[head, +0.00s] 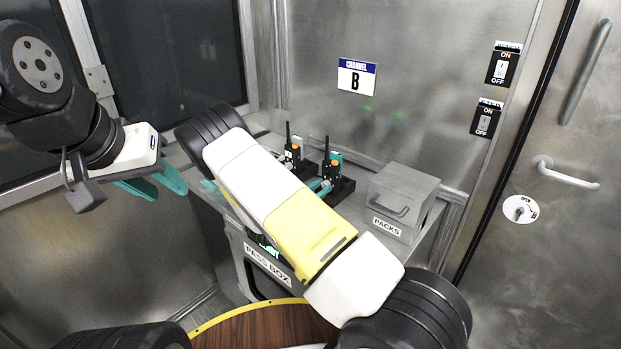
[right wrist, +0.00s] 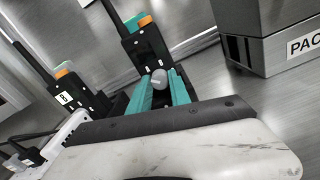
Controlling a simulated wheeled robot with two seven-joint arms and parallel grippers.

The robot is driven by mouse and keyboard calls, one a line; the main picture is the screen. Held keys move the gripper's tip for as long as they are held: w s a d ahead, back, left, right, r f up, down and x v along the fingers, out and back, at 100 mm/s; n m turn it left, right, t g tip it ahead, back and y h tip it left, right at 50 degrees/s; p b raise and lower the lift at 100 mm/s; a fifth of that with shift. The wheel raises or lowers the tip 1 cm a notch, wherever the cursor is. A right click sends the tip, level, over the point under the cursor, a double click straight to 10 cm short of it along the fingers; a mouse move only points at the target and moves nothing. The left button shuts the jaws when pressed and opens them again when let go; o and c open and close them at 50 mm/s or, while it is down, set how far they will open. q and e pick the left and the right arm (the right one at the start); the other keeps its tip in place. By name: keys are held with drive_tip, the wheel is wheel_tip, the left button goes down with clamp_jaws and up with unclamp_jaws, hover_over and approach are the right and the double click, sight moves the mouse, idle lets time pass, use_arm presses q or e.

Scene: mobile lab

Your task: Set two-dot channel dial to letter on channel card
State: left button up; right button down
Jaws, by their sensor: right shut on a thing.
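Two black radios with orange-tipped tops stand upright on the counter, a left radio (head: 292,152) and a right radio (head: 331,168). In the right wrist view the left radio (right wrist: 66,98) bears a white label with dark marks too small to read surely. My right gripper (right wrist: 160,84) is shut on a grey round dial (right wrist: 158,77) at the front of the right radio (right wrist: 140,45). The dial's pointer and letters cannot be read. My left gripper (head: 156,184) is open and empty, apart from the counter at left.
A grey metal box labelled PACKS (head: 404,195) stands right of the radios, close to my right gripper. A PASS BOX (head: 268,265) front lies below the counter. Two wall switches (head: 503,66) and a door handle (head: 566,172) are at right.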

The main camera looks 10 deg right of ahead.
drive_tip(key=m, duration=0.4)
drive_tip(key=shift+m, duration=0.3)
drive_tip(key=m, duration=0.3)
drive_tip(key=shift+f+m, duration=0.1)
drive_tip(key=shift+m, duration=0.2)
drive_tip(key=m, duration=0.4)
drive_tip(key=shift+m, duration=1.7)
drive_tip(key=c, duration=1.2)
unclamp_jaws()
